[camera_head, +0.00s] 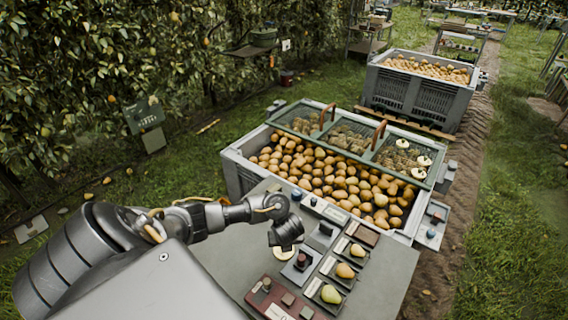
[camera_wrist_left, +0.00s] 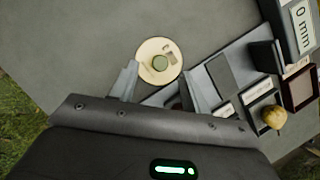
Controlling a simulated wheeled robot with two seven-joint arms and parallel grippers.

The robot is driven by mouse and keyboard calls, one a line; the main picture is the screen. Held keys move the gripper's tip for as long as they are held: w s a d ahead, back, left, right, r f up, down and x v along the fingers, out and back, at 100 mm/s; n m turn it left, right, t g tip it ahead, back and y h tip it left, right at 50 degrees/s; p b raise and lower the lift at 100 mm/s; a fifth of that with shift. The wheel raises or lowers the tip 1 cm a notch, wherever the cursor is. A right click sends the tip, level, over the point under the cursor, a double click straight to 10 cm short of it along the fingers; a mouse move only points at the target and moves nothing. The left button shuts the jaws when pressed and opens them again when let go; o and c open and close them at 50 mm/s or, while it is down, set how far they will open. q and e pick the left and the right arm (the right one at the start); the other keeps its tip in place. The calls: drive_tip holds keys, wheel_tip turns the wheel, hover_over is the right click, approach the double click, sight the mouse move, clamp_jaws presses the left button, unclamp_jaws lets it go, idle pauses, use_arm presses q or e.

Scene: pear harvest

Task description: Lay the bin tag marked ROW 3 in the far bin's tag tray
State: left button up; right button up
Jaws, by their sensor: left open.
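My left gripper (camera_head: 286,236) hangs over the grey work table (camera_head: 225,262). In the left wrist view its two fingers (camera_wrist_left: 161,86) are apart with nothing between them. A round cream disc (camera_wrist_left: 159,60) with a greenish knob lies on the table just beyond the fingertips; it also shows below the gripper in the head view (camera_head: 285,253). No ROW 3 marking is readable on it. The far bin (camera_head: 405,96), grey and full of pears, stands behind the near bin (camera_head: 236,170). I cannot make out its tag tray. My right gripper is out of view.
Small dark trays with pears (camera_head: 346,271) and a dark red panel (camera_head: 262,297) sit on the table near the gripper. A green-framed lid (camera_head: 345,155) with several pale discs covers part of the near bin. A grey side tray (camera_head: 433,223) is at its right.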

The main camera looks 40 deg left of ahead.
use_arm(q)
drive_tip(key=b+x, duration=0.1)
drive_tip(key=x, duration=0.3)
drive_tip(key=shift+d+f, duration=0.1)
drive_tip(key=shift+f, duration=0.1)
drive_tip(key=shift+c, duration=0.4)
clamp_jaws()
